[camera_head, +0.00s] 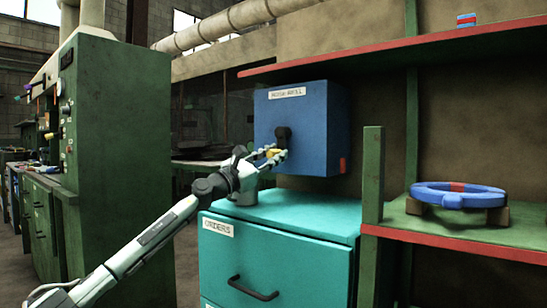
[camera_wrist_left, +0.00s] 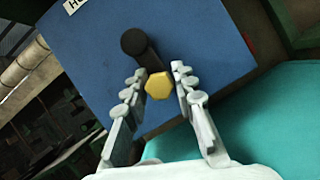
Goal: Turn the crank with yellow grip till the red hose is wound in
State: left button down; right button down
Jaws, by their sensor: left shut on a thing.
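The yellow grip (camera_head: 272,153) is at the lower end; in the left wrist view the yellow grip (camera_wrist_left: 158,86) sits between the fingers, below the black hub (camera_wrist_left: 133,42). My left gripper (camera_head: 277,155) is shut on the yellow grip. A short red piece, seemingly the red hose (camera_head: 342,165), shows low on the box's right side. My right gripper is out of view.
The teal cabinet (camera_head: 290,215) with a black drawer handle is below the box. A green post (camera_head: 372,175) stands to its right. A red-edged shelf (camera_head: 450,235) holds a blue ring (camera_head: 455,195). Another shelf (camera_head: 400,52) is overhead. A green machine cabinet (camera_head: 120,170) stands left.

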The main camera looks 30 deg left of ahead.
pick_arm(q)
jog(key=shift+d, duration=0.25)
jog(key=c, duration=1.3)
grip_release()
jog(key=shift+w+d, duration=0.1)
jog(key=shift+d, duration=0.05)
jog(key=shift+s+a+f, duration=0.25)
jog(key=shift+s+a, duration=0.05)
jog(key=shift+s, duration=0.05)
jog(key=shift+v, duration=5.55)
jog(key=shift+r, duration=0.1)
